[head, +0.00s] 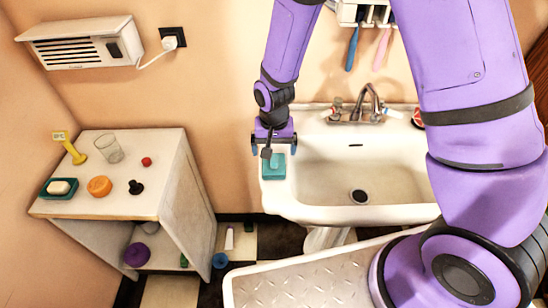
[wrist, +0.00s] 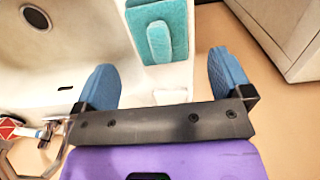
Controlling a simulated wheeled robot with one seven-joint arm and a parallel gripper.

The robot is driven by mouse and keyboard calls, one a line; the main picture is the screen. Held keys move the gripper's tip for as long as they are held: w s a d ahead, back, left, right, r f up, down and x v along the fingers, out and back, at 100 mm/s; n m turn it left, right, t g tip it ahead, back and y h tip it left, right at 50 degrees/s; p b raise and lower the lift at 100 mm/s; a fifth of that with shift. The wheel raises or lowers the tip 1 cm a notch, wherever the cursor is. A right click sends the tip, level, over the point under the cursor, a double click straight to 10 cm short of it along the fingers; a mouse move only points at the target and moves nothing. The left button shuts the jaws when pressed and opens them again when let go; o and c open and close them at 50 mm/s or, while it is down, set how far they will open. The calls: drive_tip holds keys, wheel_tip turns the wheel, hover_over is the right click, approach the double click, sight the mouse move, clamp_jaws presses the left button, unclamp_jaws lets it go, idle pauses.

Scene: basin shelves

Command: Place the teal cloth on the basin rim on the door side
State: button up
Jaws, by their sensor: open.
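The teal cloth (head: 274,170) lies on the left rim of the white basin (head: 318,178), on the side toward the shelf unit. In the wrist view the cloth (wrist: 178,14) is a flat square with a raised, narrow teal part (wrist: 159,42) on top. My gripper (head: 273,150) is just above and behind the cloth in the head view, pointing down. In the wrist view its two blue fingers (wrist: 160,72) are wide apart with nothing between them, and the cloth lies beyond the tips. The right rim of the basin is partly hidden by my arm.
The tap (head: 369,103) stands at the basin's back, with a red item (head: 417,118) to its right. A white shelf unit (head: 165,160) at the left holds a glass, a soap dish and small objects. Toothbrushes hang above the basin. A brown wooden surface (head: 538,75) shows at the far right.

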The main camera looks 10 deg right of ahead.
drive_tip(key=shift+r, duration=2.75)
wheel_tip(320, 180, up, 11)
drive_tip(key=t, duration=0.1)
hover_over(274, 158)
drive_tip(key=s+d, duration=0.1)
drive_tip(key=d, duration=0.4)
drive_tip(key=s+d+r+n+t, duration=0.1)
drive_tip(key=s+d+r, duration=0.15)
drive_tip(key=r, duration=0.25)
drive_tip(key=s+d+r+t, duration=0.1)
drive_tip(key=s+d+r, duration=0.1)
drive_tip(key=d+r, duration=0.25)
drive_tip(key=s+d+r, duration=0.2)
drive_tip(key=s+r, duration=0.1)
drive_tip(key=s, duration=0.2)
drive_tip(key=s+d+r+t, duration=0.1)
drive_tip(key=s+d+r, duration=0.1)
drive_tip(key=s, duration=0.3)
drive_tip(key=s+d+r+n+t, duration=0.1)
drive_tip(key=s+d+r, duration=0.2)
drive_tip(key=s+r, duration=0.2)
drive_tip(key=shift+s, duration=0.45)
